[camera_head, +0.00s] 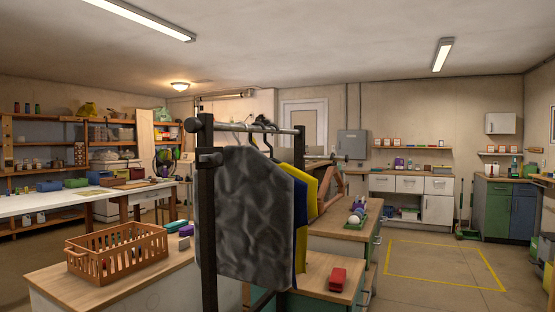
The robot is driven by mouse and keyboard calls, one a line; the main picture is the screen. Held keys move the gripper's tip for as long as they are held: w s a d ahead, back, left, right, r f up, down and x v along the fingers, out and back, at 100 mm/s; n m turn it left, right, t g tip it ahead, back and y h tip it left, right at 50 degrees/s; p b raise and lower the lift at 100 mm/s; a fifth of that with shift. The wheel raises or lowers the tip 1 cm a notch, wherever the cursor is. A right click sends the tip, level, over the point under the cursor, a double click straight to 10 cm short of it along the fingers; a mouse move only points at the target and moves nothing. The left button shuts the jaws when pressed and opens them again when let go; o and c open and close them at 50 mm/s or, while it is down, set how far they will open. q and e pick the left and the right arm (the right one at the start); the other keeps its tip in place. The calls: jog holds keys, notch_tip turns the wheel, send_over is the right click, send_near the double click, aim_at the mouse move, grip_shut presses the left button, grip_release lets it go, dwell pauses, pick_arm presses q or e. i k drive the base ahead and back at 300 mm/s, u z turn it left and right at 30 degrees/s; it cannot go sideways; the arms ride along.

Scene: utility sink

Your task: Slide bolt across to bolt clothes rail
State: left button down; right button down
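The clothes rail (207,220) stands close in front of me, with a dark upright post on its near left side. A grey metal bar (255,129) runs from the top of this post to the right. A grey garment (250,215), a blue one and a yellow one (307,215) hang below the bar on hangers. A short dark fitting (210,158) sticks out from the post below the bar. A rod with a round end (340,157) shows right of the garments. I cannot tell which of these is the bolt. Neither gripper is in view.
An orange basket (118,255) stands on a wooden-topped counter at the left. A red object (338,279) lies on a counter right of the garments. A white-topped table (70,200) stands further left. Open floor with a yellow outline (440,262) lies at the right.

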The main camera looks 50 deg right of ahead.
aim_at(216, 157)
jog(key=z, duration=1.2)
jog(key=k, duration=0.4)
jog(key=u, duration=0.35)
jog(key=i, duration=1)
jog(key=z, duration=0.2)
